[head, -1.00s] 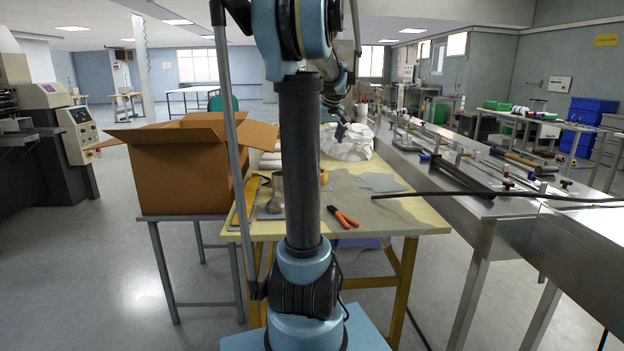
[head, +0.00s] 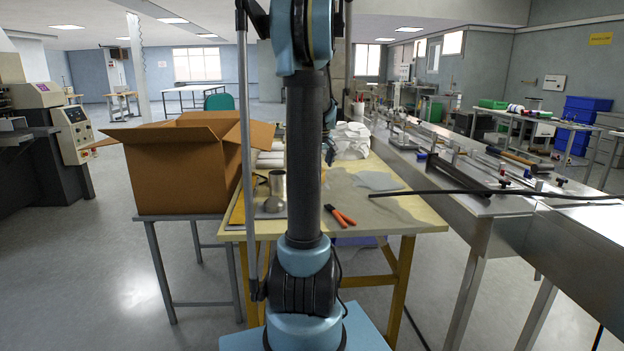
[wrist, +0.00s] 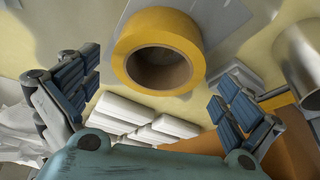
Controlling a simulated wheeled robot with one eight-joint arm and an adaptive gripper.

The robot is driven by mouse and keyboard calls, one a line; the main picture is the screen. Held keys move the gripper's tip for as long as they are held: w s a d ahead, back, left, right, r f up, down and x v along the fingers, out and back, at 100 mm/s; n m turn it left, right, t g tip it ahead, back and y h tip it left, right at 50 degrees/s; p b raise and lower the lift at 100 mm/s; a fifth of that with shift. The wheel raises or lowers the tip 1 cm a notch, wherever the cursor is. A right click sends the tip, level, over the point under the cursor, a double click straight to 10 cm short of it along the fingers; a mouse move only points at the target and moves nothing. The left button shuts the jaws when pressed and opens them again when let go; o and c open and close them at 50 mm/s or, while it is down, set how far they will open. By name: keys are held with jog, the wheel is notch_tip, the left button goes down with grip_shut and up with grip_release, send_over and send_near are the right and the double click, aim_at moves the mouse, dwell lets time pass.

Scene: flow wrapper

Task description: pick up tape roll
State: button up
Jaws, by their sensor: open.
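The tape roll (wrist: 160,25) is a yellow ring with a brown core, in the upper middle of the wrist view. It lies on a grey sheet on the table. My gripper (wrist: 155,90) is open, with one dark-padded finger on the left and one on the right. The roll shows above and between the fingers, with nothing gripped. In the head view my arm hides the roll, and only a little of my gripper shows beside the arm column.
The worktable (head: 405,212) carries orange-handled pliers (head: 340,215), a metal cup (head: 278,184), white packs (wrist: 128,112) and a white bundle (head: 351,141). An open cardboard box (head: 185,170) stands left. A metal conveyor (head: 480,200) runs along the right.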

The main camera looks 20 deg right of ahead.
jog(key=shift+x, duration=2.4)
jog(key=c, duration=1)
